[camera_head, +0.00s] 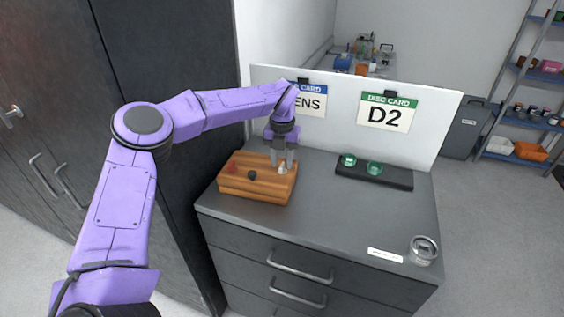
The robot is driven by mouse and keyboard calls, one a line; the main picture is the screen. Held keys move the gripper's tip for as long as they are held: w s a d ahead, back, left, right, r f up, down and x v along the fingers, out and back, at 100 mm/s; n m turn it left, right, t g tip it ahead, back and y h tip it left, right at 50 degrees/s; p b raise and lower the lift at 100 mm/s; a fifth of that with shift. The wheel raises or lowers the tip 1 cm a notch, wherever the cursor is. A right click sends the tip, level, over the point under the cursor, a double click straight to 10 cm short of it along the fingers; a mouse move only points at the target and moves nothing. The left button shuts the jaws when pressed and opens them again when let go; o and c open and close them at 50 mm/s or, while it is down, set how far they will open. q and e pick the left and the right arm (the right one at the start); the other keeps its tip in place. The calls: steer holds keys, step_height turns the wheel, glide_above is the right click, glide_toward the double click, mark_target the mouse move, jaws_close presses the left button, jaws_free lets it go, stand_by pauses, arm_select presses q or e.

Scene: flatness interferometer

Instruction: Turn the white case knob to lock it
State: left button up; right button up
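The wooden case (255,193) sits on the left part of the grey cabinet top. A white knob (282,169) stands at the right of its upper face, with a black knob (252,175) and a red knob (232,168) further left. My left gripper (282,162) points down over the white knob. Its two fingers look spread apart, with the knob's tip between or just below them; contact is too small to make out. My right gripper is not in view.
A black tray (400,180) with two green discs (374,168) lies at the back right. A white panel (436,120) with cards stands behind. A clear round container (423,250) is at the front right corner. The top's middle is clear.

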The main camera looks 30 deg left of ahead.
mark_target(282, 165)
arm_select(q)
step_height(282, 165, up, 10)
steer(key=b, duration=0.1)
steer(key=shift+f, duration=0.25)
